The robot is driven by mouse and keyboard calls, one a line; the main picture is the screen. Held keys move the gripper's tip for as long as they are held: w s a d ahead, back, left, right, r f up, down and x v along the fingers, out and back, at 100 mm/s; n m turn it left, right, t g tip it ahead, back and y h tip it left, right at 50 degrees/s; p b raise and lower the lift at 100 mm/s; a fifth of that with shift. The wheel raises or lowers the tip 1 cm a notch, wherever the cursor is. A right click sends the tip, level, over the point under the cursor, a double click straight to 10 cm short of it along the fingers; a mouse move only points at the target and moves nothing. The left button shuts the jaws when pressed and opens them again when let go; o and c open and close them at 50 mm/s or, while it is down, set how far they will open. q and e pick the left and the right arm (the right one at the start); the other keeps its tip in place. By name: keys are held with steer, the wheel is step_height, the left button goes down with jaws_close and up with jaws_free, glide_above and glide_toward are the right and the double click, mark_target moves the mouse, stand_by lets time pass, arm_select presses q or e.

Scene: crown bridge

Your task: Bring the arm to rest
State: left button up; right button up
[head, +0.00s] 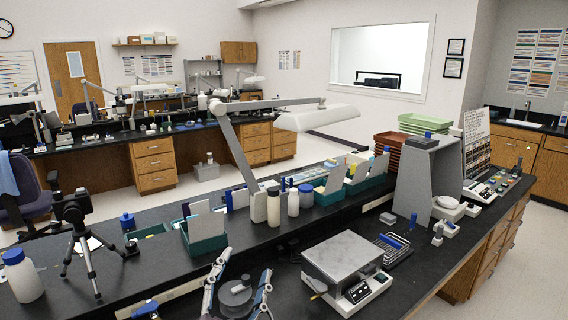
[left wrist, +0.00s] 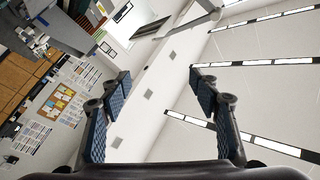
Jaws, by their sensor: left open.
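My left gripper (head: 245,264) is at the bottom middle of the head view, pointing upward in front of the dark bench. Its two fingers with blue pads stand apart and nothing is between them. In the left wrist view the gripper (left wrist: 157,78) is open and empty. The wrist camera sees ceiling lights, wall and room beyond the fingers, tilted.
A grey-topped device (head: 343,252) stands right of the gripper. Teal bins (head: 204,243), bottles (head: 273,207) and a tripod (head: 77,230) stand behind and left. A lamp (head: 318,117) arches above. A grey stand (head: 423,180) is at right.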

arm_select(q)
steer(key=s+a+f+n+g+y, duration=0.2)
steer(key=s+a+f+g, duration=0.15)
steer(key=f, duration=0.35)
steer(key=s+a+f+n+g+y, duration=0.1)
steer(key=s+a+f+n+g, duration=0.2)
steer(key=f, duration=0.4)
steer(key=s+a+f+n+g+y, duration=0.1)
steer(key=s+a+f+g+y, duration=0.15)
steer(key=a+f, duration=0.4)
steer(key=s+f+n+g+h, duration=0.1)
steer(key=s+f+g, duration=0.3)
steer(key=s+f, duration=0.45)
steer(key=s+f+g+h, duration=0.1)
steer(key=s+f+g, duration=0.35)
steer(key=s, duration=0.65)
step_height(320, 180, down, 32)
steer(key=s+b, duration=0.2)
steer(key=b, duration=0.4)
steer(key=s+a+f+g+b, duration=0.1)
steer(key=s+f+b, duration=0.3)
steer(key=s+f, duration=1.3)
step_height(320, 180, down, 2)
steer(key=shift+a+f+g+y, duration=0.1)
steer(key=shift+a+g+y, duration=0.25)
steer(key=shift+a, duration=0.55)
